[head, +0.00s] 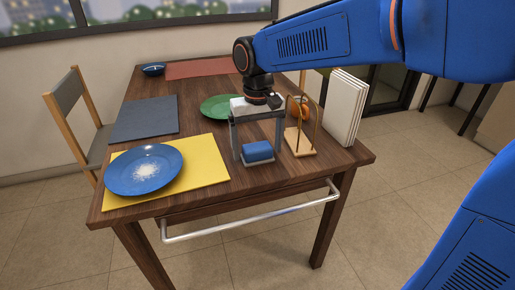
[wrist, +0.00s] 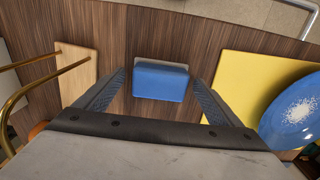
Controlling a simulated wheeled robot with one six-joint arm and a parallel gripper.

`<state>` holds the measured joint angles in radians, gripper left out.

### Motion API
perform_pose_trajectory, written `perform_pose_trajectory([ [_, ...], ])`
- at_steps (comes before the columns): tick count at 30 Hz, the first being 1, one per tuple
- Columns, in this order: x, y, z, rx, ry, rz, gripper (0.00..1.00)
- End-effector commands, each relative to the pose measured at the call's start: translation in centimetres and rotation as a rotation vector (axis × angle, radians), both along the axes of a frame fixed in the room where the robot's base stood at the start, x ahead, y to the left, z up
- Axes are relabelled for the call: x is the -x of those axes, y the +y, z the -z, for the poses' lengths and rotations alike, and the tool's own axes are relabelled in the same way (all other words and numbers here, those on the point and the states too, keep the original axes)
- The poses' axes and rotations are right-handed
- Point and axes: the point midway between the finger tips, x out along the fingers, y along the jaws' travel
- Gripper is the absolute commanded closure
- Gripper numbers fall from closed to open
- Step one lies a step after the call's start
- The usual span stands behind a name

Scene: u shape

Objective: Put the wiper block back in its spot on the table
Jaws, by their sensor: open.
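The wiper block (head: 258,151), blue with a grey layer, rests on the wooden table near its front edge. It also shows in the wrist view (wrist: 161,82), lying between the fingertips with a gap on each side. My gripper (head: 258,154) points down over the block, open, with one finger left and one right of it. The wrist view shows both fingers (wrist: 160,88) spread and nothing held. I cannot make out a marked spot on the table (head: 200,200).
A yellow mat (head: 208,160) with a blue plate (head: 144,170) bearing white powder lies left. A wooden stand with brass loops (head: 299,142) is close right, beside white boards (head: 344,108). A green plate (head: 217,106) and orange fruit (head: 299,108) are behind. A metal rail (head: 250,213) runs along the front.

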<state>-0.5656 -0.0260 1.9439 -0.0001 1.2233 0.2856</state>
Motion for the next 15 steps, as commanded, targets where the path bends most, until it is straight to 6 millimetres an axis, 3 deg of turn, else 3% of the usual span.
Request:
perform_pose_trajectory([
  [15, 0.0, 0.0, -9.2, -0.002, -0.002, 0.000, 0.12],
])
